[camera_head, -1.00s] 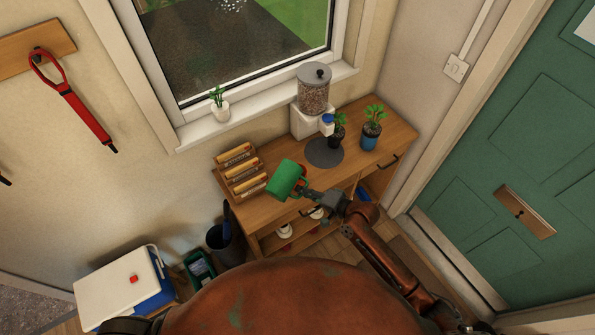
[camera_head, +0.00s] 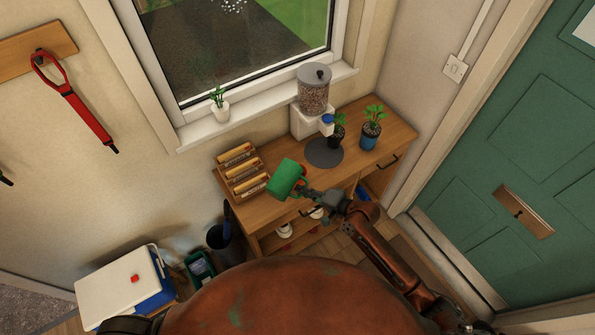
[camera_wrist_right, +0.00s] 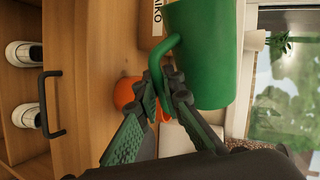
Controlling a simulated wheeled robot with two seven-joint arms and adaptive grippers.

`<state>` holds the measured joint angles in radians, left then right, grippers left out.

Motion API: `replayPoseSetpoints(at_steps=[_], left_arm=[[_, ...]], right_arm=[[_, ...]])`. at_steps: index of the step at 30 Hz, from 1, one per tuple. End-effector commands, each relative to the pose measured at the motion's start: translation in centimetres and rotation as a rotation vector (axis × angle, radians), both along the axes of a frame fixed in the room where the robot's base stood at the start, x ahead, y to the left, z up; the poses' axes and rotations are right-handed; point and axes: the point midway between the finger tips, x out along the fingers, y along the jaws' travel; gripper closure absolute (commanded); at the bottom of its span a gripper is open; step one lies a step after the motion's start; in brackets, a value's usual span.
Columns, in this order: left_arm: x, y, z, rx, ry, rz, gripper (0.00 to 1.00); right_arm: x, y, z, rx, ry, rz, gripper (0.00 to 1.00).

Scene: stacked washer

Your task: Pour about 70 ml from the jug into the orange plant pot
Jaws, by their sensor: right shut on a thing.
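The green jug (camera_head: 286,179) is tilted above the front of the wooden cabinet top in the head view. My right gripper (camera_head: 316,196) is shut on its handle. The wrist view shows the jug (camera_wrist_right: 205,55) large, with the gripper (camera_wrist_right: 166,82) closed around the green handle. The orange plant pot (camera_wrist_right: 126,92) shows partly behind the fingers in the wrist view. In the head view the pot is mostly hidden by the jug and gripper. I see no stream of liquid, and the inside of the jug is hidden. My left gripper is out of view.
A wooden rack (camera_head: 242,172) stands left of the jug on the cabinet top (camera_head: 357,172). A seed dispenser (camera_head: 313,95), a grey round mat (camera_head: 323,155), a dark pot (camera_head: 336,140) and a blue pot (camera_head: 369,137) stand behind and to the right.

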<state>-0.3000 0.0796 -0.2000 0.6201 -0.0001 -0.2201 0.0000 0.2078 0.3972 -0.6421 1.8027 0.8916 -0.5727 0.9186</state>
Motion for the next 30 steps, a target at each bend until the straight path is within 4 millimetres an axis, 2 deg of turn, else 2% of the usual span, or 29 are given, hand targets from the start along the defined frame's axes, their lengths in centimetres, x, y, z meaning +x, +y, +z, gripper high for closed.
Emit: replayPoseSetpoints(at_steps=[5, 10, 12, 18, 24, 30], left_arm=[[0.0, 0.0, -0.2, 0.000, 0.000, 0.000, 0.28], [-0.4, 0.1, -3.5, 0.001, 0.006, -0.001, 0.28], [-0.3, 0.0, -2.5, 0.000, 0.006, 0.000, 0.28], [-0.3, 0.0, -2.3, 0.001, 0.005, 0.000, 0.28], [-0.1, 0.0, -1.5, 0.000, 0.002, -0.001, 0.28], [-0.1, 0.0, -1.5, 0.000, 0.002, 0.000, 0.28]], right_arm=[[0.0, 0.1, 0.0, 0.001, -0.006, 0.000, 1.00], [-1.2, 0.8, -1.9, -0.082, -0.164, 0.006, 1.00], [-0.8, 0.6, -1.5, -0.115, -0.217, 0.000, 1.00], [-0.6, 0.4, -1.8, -0.165, -0.296, -0.005, 1.00], [-0.2, 0.2, -0.9, -0.226, -0.401, -0.012, 1.00], [-0.1, 0.2, -1.0, -0.236, -0.416, -0.012, 1.00]])
